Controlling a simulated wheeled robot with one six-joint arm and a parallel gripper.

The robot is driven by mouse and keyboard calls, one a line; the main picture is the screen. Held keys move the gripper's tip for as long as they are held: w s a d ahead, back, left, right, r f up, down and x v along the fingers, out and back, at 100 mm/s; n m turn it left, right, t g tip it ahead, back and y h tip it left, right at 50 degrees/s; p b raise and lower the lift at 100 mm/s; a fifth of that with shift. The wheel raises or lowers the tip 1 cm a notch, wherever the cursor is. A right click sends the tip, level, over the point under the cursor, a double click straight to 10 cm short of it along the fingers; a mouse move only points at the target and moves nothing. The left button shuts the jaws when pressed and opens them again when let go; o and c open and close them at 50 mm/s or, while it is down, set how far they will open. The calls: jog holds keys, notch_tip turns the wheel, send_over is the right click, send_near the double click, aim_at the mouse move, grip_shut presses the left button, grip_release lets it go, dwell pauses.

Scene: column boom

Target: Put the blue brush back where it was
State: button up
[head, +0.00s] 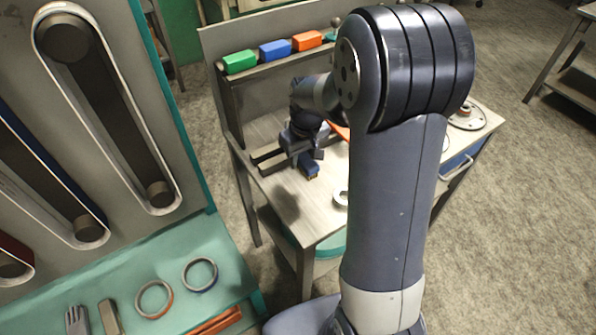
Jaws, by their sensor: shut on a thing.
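The blue brush (309,169) shows as a small blue block with a tan lower edge. My gripper (306,158) is shut on it and points down over the left part of the workbench (318,222). The brush seems to hang above the bench top, but its exact height is hard to tell. My arm hides part of the bench to the right.
Green (240,62), blue (275,50) and orange (307,40) blocks stand on the shelf at the bench's back. A pale ring (341,198) lies right of the brush. A round flanged part (468,117) sits at the right end. The front-left bench top is clear.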

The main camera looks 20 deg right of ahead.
aim_at(305, 158)
notch_tip(305, 158, down, 9)
jog(key=shift+r+p, duration=0.2)
jog(key=shift+p, duration=0.25)
jog(key=shift+f, duration=0.2)
jog(key=o, duration=1)
jog(key=shift+c, duration=0.2)
jog(key=shift+r, duration=0.15)
jog(key=r, duration=0.4)
jog(key=s+r, duration=0.1)
jog(key=r, duration=0.7)
jog(key=shift+s+d+b, duration=0.2)
jog(key=shift+s+b, duration=0.05)
jog(key=shift+b, duration=0.15)
